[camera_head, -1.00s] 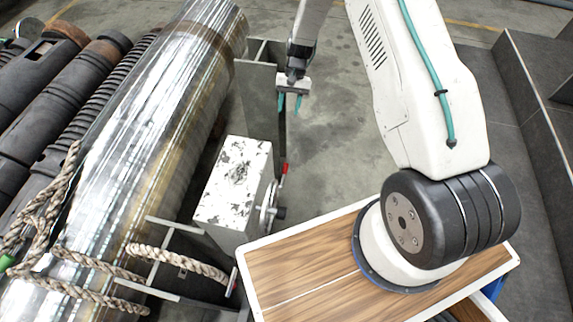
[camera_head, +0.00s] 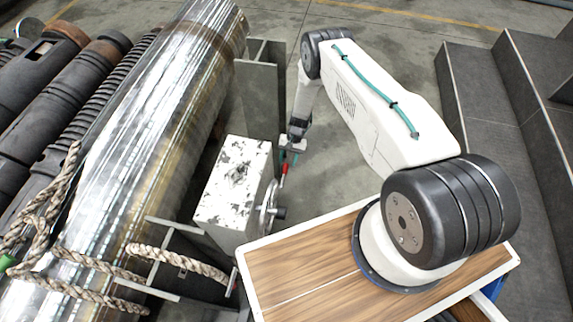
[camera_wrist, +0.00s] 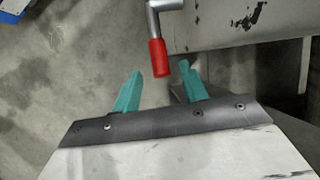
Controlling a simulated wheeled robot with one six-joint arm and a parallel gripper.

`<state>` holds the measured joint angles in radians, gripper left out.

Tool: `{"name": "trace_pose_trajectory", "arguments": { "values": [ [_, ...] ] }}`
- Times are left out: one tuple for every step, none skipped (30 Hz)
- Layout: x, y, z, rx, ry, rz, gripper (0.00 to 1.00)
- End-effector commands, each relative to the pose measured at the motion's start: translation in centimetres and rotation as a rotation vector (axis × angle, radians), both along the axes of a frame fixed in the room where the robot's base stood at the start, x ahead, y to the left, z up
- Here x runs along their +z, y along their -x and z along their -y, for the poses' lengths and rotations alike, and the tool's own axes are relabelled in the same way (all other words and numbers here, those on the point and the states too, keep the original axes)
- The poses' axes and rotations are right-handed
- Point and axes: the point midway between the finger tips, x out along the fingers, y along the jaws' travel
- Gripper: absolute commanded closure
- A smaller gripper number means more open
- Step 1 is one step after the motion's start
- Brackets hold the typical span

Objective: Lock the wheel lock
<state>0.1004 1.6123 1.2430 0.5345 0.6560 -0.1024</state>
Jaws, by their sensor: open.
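The wheel lock's red-tipped lever (camera_head: 284,168) sticks up at the right side of a worn white box (camera_head: 236,186) beside the large metal cylinder. In the wrist view the red grip (camera_wrist: 159,58) hangs from a grey crank arm (camera_wrist: 152,20), its end lying between my two teal fingertips. My gripper (camera_head: 289,157) is open around the grip's end, with a gap to each finger; it also shows in the wrist view (camera_wrist: 160,80). Whether a finger touches the grip cannot be told. A round wheel with a dark knob (camera_head: 279,212) sits on the box's right face.
A shiny cylinder (camera_head: 125,140) with rope (camera_head: 180,262) lies at left. A grey upright plate (camera_head: 262,95) stands behind the box. My wood-topped base is at the lower right. Dark steps (camera_head: 480,110) stand at far right. Open concrete floor (camera_head: 345,195) lies right of the box.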

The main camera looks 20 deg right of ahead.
Motion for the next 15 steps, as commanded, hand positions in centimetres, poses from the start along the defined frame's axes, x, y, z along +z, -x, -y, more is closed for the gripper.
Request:
{"name": "trace_pose_trajectory", "arguments": {
  "values": [
    [-0.8, 0.3, -0.3, 0.001, 0.0, -0.001, 0.57],
    [-1.2, 0.4, -0.5, 0.0, 0.0, -0.001, 0.57],
    [-1.6, 0.5, -0.6, 0.0, 0.0, -0.001, 0.57],
    [-1.9, 0.5, -0.7, 0.0, 0.0, -0.001, 0.57],
    [-2.1, 0.6, -0.8, 0.0, 0.0, -0.001, 0.57],
    [-2.4, 0.7, -1.0, 0.0, 0.0, -0.001, 0.57],
    [-2.6, 0.7, -1.0, 0.0, 0.0, -0.001, 0.57],
    [-2.7, 0.7, -1.1, 0.0, 0.0, -0.001, 0.57],
    [-2.8, 0.7, -1.1, 0.0, 0.0, 0.0, 0.57],
    [-2.8, 0.8, -1.1, 0.0, 0.0, 0.0, 0.57],
    [-2.8, 0.8, -1.1, 0.0, 0.0, 0.0, 0.57],
    [-2.9, 0.8, -1.1, 0.0, 0.0, 0.0, 0.57],
    [-2.9, 0.8, -1.1, 0.0, 0.0, 0.0, 0.57],
    [-2.8, 0.8, -1.1, 0.0, 0.0, 0.0, 0.57],
    [-2.8, 0.8, -1.1, 0.0, 0.0, 0.0, 0.57]
  ]
}}
